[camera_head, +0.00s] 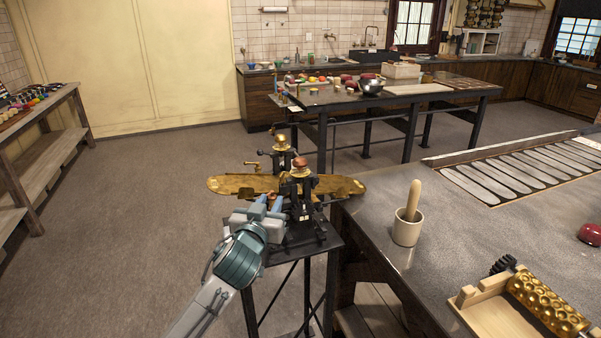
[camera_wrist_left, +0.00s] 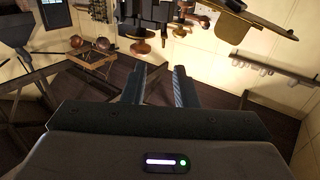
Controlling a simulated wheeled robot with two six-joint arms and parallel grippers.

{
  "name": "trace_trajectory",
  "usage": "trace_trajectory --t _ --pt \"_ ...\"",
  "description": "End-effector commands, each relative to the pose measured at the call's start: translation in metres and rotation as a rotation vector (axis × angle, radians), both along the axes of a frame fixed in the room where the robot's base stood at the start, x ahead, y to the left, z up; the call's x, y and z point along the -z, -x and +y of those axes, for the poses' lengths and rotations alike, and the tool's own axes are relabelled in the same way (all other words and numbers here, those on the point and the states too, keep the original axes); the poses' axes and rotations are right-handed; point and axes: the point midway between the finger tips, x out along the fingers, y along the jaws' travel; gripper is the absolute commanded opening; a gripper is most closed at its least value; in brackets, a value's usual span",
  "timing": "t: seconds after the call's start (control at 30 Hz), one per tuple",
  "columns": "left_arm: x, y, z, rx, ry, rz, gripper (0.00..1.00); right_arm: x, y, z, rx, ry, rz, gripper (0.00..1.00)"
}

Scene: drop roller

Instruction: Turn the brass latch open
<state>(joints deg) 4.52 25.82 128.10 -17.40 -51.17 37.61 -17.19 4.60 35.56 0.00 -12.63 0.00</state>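A black drop roller machine (camera_head: 298,212) with long brass plates (camera_head: 240,186) stands on a narrow black stand beside the table. A brass handle-like part (camera_head: 254,166) sticks out at its upper left; I cannot tell for certain which brass part is the latch. My left gripper (camera_head: 271,203) is at the machine's near left side, in front of its lower body. In the left wrist view its two fingers (camera_wrist_left: 160,87) are apart with nothing between them. The machine's dark body (camera_wrist_left: 155,15) and a brass plate (camera_wrist_left: 245,22) show beyond the fingertips. My right gripper is not in view.
The grey worktable (camera_head: 440,240) on the right holds a cream mortar with pestle (camera_head: 406,228), a brass roller (camera_head: 548,302) in a wooden frame and a red object (camera_head: 590,234). A back table (camera_head: 400,98) carries bowls and jars. Floor left of the stand is clear.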

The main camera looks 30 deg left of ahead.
Motion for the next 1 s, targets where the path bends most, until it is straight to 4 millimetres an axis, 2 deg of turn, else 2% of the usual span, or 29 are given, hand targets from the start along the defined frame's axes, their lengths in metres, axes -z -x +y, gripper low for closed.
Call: trace_trajectory --t 0.17,0.4,0.6,0.8,1.0 --pt "-0.004 -0.016 0.005 -0.001 0.001 -0.004 0.26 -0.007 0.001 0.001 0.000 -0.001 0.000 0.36" --pt "-0.004 -0.061 0.019 -0.001 0.003 -0.002 0.26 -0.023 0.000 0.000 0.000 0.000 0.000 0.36" --pt "-0.003 -0.089 0.028 0.000 0.001 -0.003 0.26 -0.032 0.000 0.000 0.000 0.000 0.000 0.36" --pt "-0.001 -0.101 0.031 0.000 0.001 -0.001 0.26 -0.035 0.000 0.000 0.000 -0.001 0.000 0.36" --pt "0.000 -0.102 0.032 0.001 0.000 -0.002 0.26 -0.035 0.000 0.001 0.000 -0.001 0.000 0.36"
